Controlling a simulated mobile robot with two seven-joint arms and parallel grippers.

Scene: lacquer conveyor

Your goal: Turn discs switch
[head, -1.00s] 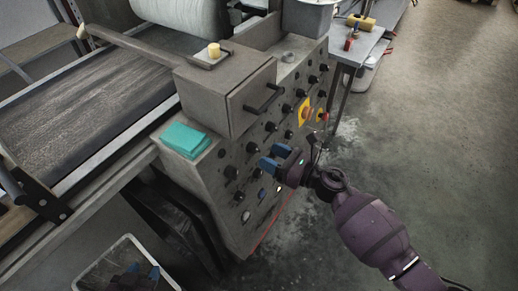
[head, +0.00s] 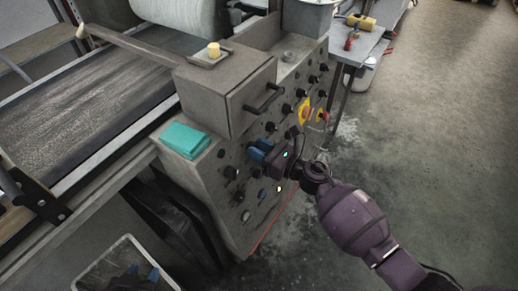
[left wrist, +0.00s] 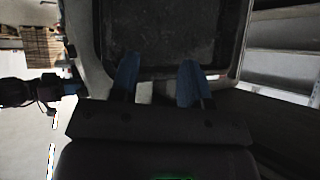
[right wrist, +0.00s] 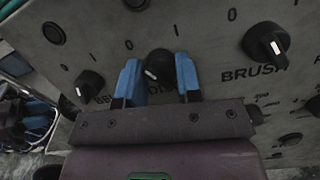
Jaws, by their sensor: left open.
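The discs switch is a black round knob (right wrist: 158,63) with a white pointer mark, on the grey control panel (head: 225,205). Its label is partly covered by my fingers. My right gripper (head: 260,152) is at the panel, with its blue fingers apart. In the right wrist view the fingers (right wrist: 159,80) stand on either side of the discs knob; I cannot tell whether they touch it. My left gripper (head: 140,276) is low at the left, open and empty, over a light-rimmed bin (head: 84,283). The left wrist view shows its fingers (left wrist: 158,80) spread over a dark surface.
The brush knob (right wrist: 266,42) is to the right and the belt knob (right wrist: 90,84) to the left. A yellow-backed emergency stop (head: 306,111) is higher on the panel. A teal block (head: 185,140) lies on the machine. The floor at the right is free.

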